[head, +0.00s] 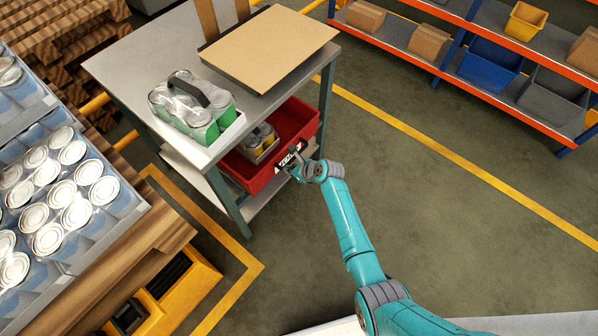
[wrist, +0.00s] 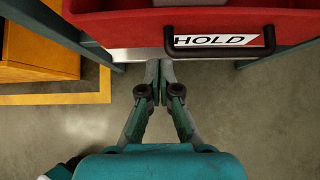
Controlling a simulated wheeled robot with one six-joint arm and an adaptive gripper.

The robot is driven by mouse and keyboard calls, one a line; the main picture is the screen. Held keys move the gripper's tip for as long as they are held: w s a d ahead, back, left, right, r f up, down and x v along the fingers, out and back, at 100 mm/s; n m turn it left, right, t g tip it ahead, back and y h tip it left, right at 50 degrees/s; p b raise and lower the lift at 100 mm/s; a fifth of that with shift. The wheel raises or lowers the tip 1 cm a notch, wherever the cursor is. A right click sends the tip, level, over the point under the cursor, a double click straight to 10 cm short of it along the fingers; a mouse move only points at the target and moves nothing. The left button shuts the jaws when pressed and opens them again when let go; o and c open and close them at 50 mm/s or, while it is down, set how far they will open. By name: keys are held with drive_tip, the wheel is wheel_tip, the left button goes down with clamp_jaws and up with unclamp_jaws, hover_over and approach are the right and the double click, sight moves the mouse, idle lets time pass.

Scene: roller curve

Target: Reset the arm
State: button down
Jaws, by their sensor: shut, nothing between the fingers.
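My gripper (wrist: 159,72) is shut and empty. In the wrist view its fingertips meet just below the black handle (wrist: 220,44) of the red drawer (wrist: 115,25), over the shelf's metal edge; I cannot tell whether they touch anything. A label reading HOLD sits behind the handle. In the head view my teal arm (head: 348,222) reaches up and left to the drawer's front, and the gripper (head: 289,157) is partly hidden there.
The grey table (head: 118,73) bears a green can pack (head: 192,105) and a cardboard sheet (head: 272,45). Stacked can trays (head: 60,195) stand on pallets at left. A shelf rack (head: 455,80) with bins stands at upper right. The floor (head: 450,210) right of my arm is clear.

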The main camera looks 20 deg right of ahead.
drive_tip(key=v, duration=0.6)
drive_tip(key=shift+s+d, duration=0.1)
drive_tip(key=shift+s, duration=0.05)
drive_tip(key=s+d+f+n+t+h, duration=0.25)
drive_tip(key=s+n, duration=0.35)
drive_tip(key=s, duration=0.9)
drive_tip(key=s+d+r+n+t+h, duration=0.1)
drive_tip(key=s+r+n, duration=0.1)
drive_tip(key=s+n, duration=0.35)
drive_tip(key=s+r+n+h, duration=0.1)
drive_tip(key=s+r+n, duration=0.1)
drive_tip(key=s, duration=0.6)
drive_tip(key=s+d+r+n+t, duration=0.1)
drive_tip(key=s+r+n+t, duration=0.1)
drive_tip(key=s+r+n, duration=0.5)
drive_tip(key=s+r+n+t, duration=0.2)
drive_tip(key=s+r+n, duration=0.6)
drive_tip(key=r, duration=1)
drive_tip(key=s, duration=0.3)
drive_tip(key=shift+s+d+r+h, duration=0.15)
drive_tip(key=shift+s+d+h, duration=0.15)
drive_tip(key=shift+d+h, duration=0.05)
